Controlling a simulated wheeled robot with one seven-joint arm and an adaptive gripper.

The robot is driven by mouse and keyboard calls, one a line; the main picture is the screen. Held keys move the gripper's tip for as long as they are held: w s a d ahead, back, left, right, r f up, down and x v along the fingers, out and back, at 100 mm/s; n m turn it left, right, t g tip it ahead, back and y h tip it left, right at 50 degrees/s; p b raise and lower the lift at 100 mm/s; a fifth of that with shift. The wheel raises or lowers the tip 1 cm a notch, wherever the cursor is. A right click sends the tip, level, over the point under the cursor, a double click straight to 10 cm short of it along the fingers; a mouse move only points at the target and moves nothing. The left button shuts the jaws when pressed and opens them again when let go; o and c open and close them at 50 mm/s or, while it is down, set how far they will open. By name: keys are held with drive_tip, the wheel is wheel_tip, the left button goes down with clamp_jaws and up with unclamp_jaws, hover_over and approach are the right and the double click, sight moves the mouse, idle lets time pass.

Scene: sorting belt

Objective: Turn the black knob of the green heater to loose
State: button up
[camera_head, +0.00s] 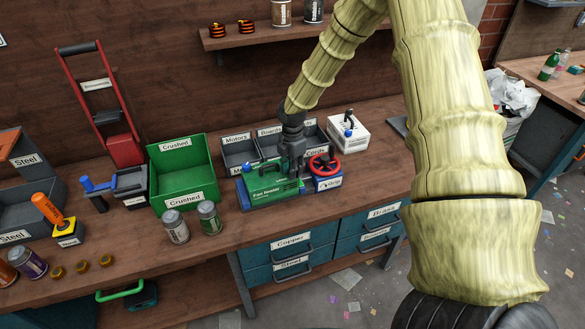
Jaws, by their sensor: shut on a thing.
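The green heater (262,204), labelled "Fan heater", lies on the workbench in front of the grey divided bin. My gripper (294,172) comes down from above onto the heater's right part. Its dark fingers are shut on the black knob at the top of the heater. The knob is hidden by the fingers, so its setting cannot be read.
A red handwheel (323,163) on a blue base stands close to the right of my gripper. The grey divided bin (238,153) is just behind. A green "Crushed" crate (182,199) and two cans stand to the left.

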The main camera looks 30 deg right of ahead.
idle(0.3)
drive_tip(key=o, duration=1.1)
wheel_tip(320, 180, up, 12)
idle(0.5)
